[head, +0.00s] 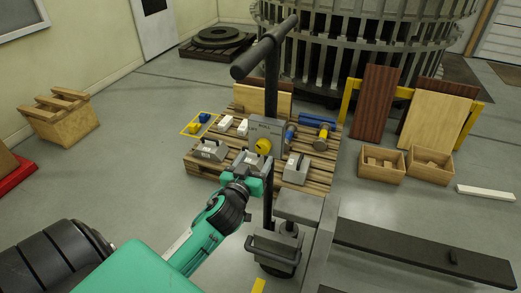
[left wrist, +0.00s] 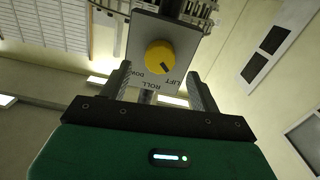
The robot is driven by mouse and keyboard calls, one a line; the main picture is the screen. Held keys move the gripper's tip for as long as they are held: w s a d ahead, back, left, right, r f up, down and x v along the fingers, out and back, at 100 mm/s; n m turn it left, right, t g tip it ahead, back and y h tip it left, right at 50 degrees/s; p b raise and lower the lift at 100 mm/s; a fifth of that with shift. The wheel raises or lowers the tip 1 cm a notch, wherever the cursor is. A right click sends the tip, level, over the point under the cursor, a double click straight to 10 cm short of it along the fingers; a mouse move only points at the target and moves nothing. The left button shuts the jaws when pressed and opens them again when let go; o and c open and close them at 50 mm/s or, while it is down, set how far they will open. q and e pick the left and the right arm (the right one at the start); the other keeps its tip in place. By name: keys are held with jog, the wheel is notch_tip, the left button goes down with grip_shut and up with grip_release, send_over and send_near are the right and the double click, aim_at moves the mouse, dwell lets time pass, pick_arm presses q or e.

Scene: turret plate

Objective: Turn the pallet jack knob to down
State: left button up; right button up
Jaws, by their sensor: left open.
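The yellow knob (head: 263,146) sits on a grey control plate (head: 266,124) on the upright post of the pallet jack (head: 272,80). In the left wrist view the knob (left wrist: 158,56) shows a dark mark at its lower right, toward the word LIFT. ROLL and DOWN are also printed on the plate (left wrist: 140,30). My left gripper (head: 258,164) is open just below the knob in the head view. In the left wrist view its fingers (left wrist: 160,76) stand apart on either side, with the knob ahead of and between them; I see no contact. My right gripper is not in view.
A wooden pallet (head: 205,165) behind the jack carries grey weights (head: 296,168) and blue and yellow parts. The jack's T-bar (head: 265,48) rises above. A dark beam (head: 420,252) lies at the right.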

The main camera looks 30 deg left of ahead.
aim_at(262, 150)
pick_arm(q)
jog(key=x, duration=0.4)
jog(key=shift+w, duration=0.2)
jog(key=shift+w+a, duration=0.15)
jog(key=shift+w, duration=0.15)
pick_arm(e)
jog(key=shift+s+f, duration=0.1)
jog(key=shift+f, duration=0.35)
pick_arm(q)
jog(key=shift+c, duration=0.4)
jog(key=c, duration=0.9)
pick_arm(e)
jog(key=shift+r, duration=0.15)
